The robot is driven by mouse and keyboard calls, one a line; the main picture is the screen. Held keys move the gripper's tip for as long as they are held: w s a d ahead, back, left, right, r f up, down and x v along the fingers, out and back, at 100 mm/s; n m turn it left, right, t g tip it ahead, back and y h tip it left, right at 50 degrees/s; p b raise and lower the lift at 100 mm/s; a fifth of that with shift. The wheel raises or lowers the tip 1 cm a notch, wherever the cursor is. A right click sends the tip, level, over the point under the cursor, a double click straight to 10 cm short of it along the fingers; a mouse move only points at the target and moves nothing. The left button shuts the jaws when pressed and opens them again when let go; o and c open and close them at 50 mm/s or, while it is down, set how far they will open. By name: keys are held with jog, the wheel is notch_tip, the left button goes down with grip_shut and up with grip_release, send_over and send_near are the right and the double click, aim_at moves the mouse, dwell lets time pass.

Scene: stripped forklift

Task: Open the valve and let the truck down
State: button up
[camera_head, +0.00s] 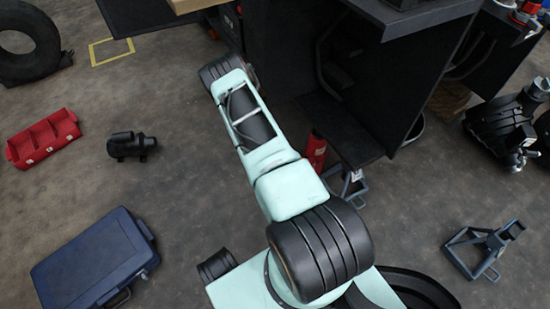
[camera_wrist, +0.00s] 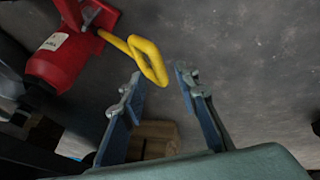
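In the wrist view a red bottle-shaped jack (camera_wrist: 62,62) with a white label lies across the upper left. A yellow loop-ended handle (camera_wrist: 150,60) sticks out from its red bracket. I cannot tell whether this handle is the valve. My gripper (camera_wrist: 159,80) is open, and the loop shows in the gap near its fingertips; contact cannot be told. In the head view the red jack (camera_head: 315,150) stands by the dark truck body (camera_head: 390,85), partly hidden by my arm. My gripper is hidden there.
A jack stand (camera_head: 352,187) is close to the red jack, and another (camera_head: 490,246) stands at the right. A blue case (camera_head: 95,262), a red tray (camera_head: 43,138) and a black motor-like part (camera_head: 130,145) lie on the left floor. Open floor lies between them.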

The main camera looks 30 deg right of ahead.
jog(key=shift+x, duration=0.8)
jog(key=shift+c, duration=0.7)
